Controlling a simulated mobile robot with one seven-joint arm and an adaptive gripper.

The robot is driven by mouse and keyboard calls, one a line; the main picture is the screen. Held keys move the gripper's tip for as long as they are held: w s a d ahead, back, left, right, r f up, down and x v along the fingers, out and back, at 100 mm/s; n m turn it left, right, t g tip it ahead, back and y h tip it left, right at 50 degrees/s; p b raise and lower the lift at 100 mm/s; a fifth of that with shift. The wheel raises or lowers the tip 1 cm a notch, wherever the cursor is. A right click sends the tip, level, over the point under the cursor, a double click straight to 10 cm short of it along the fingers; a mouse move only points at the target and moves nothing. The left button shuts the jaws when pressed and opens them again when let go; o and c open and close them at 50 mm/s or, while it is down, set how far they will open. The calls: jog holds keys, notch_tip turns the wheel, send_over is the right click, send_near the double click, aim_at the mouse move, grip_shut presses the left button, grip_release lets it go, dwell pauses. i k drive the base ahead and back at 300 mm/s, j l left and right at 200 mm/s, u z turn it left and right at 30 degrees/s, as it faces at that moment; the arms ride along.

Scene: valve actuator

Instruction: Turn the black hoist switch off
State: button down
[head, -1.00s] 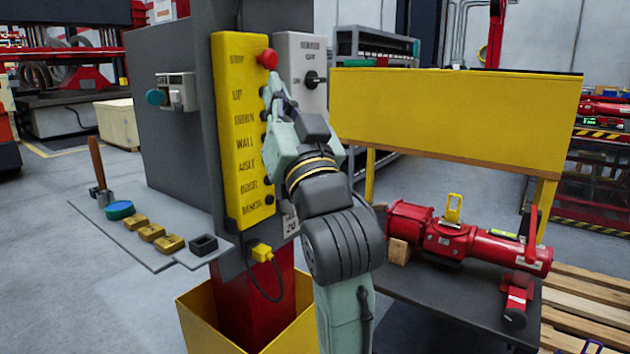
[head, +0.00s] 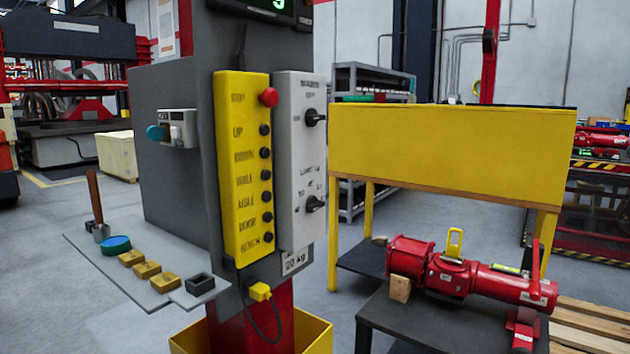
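A light grey switch panel (head: 299,165) is on the front of the grey column, right of a yellow button panel (head: 240,175). It carries two black rotary switches, an upper one (head: 315,117) and a lower one (head: 314,204). Both knobs appear to point to the right. The print beside them is too blurred to tell surely which is the hoist switch or which mark each points to. My gripper and arm are out of view, and nothing covers either switch.
The yellow panel has a red button (head: 268,97) and several black ones. A grey shelf (head: 110,262) holding small yellow blocks juts out at left. A red actuator (head: 465,275) lies on a dark table at right, before a yellow board (head: 450,145).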

aim_at(312, 117)
jog(key=i+l, duration=0.1)
jog(key=i, duration=1.1)
